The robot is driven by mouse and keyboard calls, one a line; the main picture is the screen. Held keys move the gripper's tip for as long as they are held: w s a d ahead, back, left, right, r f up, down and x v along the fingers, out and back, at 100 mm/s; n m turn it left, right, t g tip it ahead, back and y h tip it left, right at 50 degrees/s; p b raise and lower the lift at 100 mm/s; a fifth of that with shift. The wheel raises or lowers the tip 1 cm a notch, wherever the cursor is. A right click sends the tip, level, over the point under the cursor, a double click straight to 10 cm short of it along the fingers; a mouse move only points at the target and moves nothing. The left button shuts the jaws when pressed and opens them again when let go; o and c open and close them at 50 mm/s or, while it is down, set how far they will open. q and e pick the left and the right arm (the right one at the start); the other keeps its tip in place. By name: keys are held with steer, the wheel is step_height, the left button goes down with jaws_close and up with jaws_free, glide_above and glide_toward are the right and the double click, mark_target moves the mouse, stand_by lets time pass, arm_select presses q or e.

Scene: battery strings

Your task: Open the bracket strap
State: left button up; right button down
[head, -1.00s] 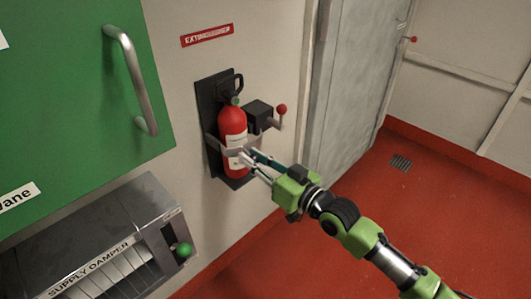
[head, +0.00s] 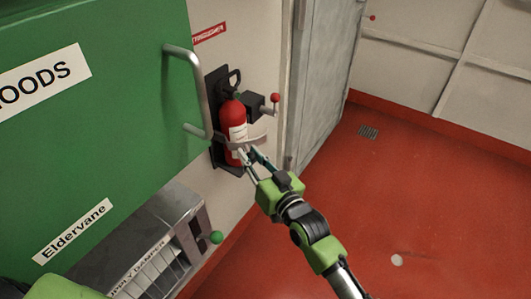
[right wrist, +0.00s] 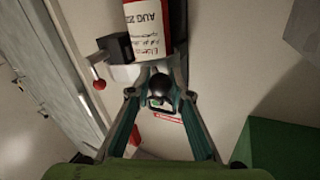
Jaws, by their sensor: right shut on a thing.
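The red extinguisher (head: 233,121) stands upright in its dark wall bracket (head: 218,83). The pale metal bracket strap (head: 254,141) crosses the lower part of the cylinder, and one end stands out to the right, away from it. My right gripper (head: 244,153) is at the strap, in front of the cylinder, with its fingertips together; it is shut on the strap. The right wrist view shows the fingers (right wrist: 160,66) meeting just below the labelled cylinder (right wrist: 147,28). The exact grip point is partly hidden. My left gripper is not in view.
A green cabinet with a metal handle (head: 191,92) stands close on the left, partly covering the bracket. A black box with a red-knobbed lever (head: 275,98) is right of the extinguisher. The supply damper (head: 150,250) is below.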

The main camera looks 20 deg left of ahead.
steer(key=shift+s, duration=0.1)
stand_by(0.4)
steer(key=c, duration=1.8)
jaws_free()
steer(key=v, duration=1.2)
steer(key=shift+s, duration=0.1)
